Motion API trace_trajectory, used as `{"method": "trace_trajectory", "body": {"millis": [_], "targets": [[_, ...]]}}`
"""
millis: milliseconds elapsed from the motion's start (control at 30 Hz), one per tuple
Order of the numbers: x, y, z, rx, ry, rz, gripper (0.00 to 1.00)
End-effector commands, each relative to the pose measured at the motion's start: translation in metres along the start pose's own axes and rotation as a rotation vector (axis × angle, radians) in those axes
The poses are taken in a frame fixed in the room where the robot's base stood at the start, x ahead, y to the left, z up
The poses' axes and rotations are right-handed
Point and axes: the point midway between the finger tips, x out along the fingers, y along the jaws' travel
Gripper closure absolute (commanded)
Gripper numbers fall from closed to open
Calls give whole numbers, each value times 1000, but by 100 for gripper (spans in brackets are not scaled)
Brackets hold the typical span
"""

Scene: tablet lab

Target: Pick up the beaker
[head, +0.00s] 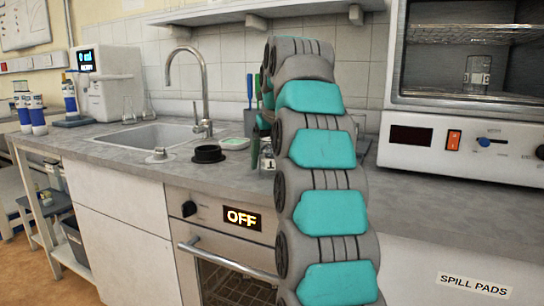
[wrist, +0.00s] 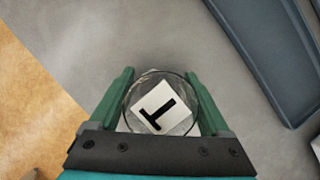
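A clear glass beaker (wrist: 184,125) with a white label bearing a black mark is between the green fingers of my gripper (wrist: 160,85) in the wrist view. The fingers flank its round rim closely on both sides; I cannot tell whether they press on it. In the head view my gripper (head: 258,140) is low over the counter, partly hidden by my arm. The beaker (head: 267,160) shows there only in part, beside my arm. Another glass vessel (head: 478,72) with a label stands inside the open-fronted oven at right.
A dark blue-grey tray-like thing (wrist: 275,50) lies at upper right in the wrist view. The heating unit (head: 460,140) stands at right.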

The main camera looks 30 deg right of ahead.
Motion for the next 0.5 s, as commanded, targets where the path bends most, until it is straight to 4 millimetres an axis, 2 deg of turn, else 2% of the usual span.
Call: {"method": "trace_trajectory", "body": {"millis": [67,500], "targets": [[0,0,0,0,0,0,29],[0,0,0,0,-1,0,79]]}}
